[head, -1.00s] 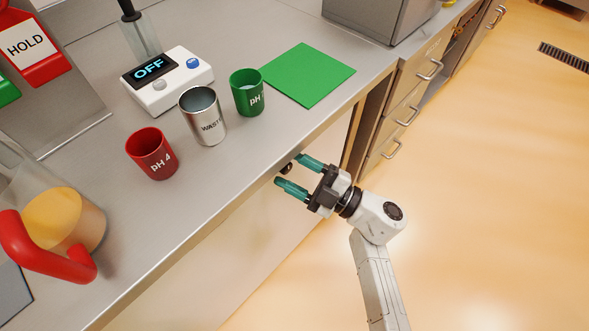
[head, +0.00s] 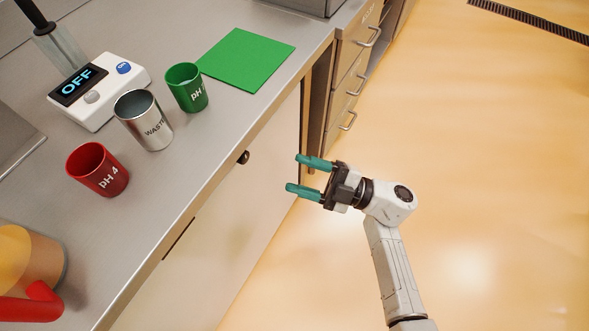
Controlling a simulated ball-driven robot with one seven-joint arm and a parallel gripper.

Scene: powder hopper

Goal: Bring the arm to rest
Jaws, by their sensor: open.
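My gripper (head: 309,177) is open, with two teal fingers pointing left and nothing between them. In the head view it shows right of the counter's front edge, over the cabinet front and floor, apart from the cups. My arm (head: 393,255) reaches up to it from the bottom right, bent at the joint behind the gripper.
The counter (head: 195,200) holds a red pH 4 cup (head: 98,170), a metal WASTE cup (head: 146,122), a green pH cup (head: 187,89), a meter reading OFF (head: 98,90) and a green mat (head: 245,60). A red-handled vessel (head: 30,275) is cut off lower left. Open floor (head: 490,180) lies right.

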